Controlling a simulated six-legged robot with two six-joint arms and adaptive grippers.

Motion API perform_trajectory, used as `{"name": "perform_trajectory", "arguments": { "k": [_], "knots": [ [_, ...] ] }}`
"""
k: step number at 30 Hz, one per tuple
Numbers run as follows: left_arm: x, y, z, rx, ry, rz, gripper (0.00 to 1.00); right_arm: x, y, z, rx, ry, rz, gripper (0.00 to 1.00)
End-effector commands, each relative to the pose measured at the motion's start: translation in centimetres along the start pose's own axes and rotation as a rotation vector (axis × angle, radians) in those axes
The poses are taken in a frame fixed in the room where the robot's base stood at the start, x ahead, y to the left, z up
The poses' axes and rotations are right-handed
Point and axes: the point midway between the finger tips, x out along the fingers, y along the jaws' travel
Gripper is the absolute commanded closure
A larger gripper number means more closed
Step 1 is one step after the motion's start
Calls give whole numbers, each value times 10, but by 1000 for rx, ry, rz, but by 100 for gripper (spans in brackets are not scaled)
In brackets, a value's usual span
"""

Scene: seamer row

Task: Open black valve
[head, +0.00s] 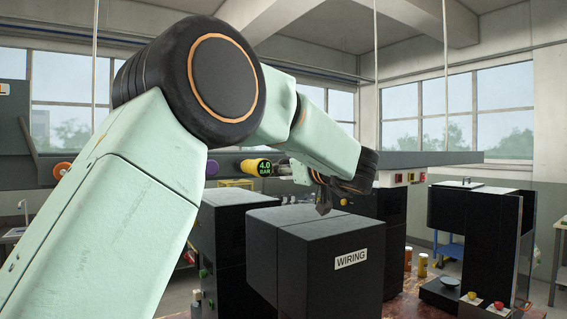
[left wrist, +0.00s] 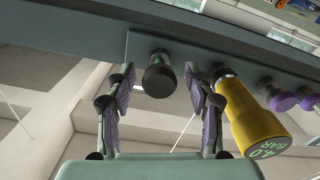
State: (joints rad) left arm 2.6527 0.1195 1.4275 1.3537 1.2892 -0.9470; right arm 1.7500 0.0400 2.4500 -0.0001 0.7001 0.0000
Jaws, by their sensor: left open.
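The black valve (left wrist: 158,78) is a round dark knob on a grey rail in the left wrist view. My left gripper (left wrist: 160,72) is open, with one finger on each side of the knob. A gap shows between the knob and both fingers, and I see no contact. In the head view my left gripper (head: 322,194) is small and dark, in front of the rail. The black valve is not clearly visible there, near my forearm and wrist. My right gripper is not in view.
A yellow cylinder reading 4.0 BAR (left wrist: 252,118) sits close beside one finger, with purple knobs (left wrist: 280,98) farther along the rail (left wrist: 90,50). Below my gripper stands a dark box labelled WIRING (head: 300,232). Another black machine (head: 475,215) stands at right.

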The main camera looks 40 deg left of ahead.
Motion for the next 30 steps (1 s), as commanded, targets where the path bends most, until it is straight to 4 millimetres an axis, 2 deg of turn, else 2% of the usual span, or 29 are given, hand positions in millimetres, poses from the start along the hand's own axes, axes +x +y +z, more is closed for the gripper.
{"name": "perform_trajectory", "arguments": {
  "k": [8,27,30],
  "knots": [
    [2,0,0,0,0,0,46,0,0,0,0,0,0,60],
    [1,0,1,1,0,0,100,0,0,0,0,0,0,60],
    [1,0,1,1,0,0,100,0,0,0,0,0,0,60]
  ]
}}
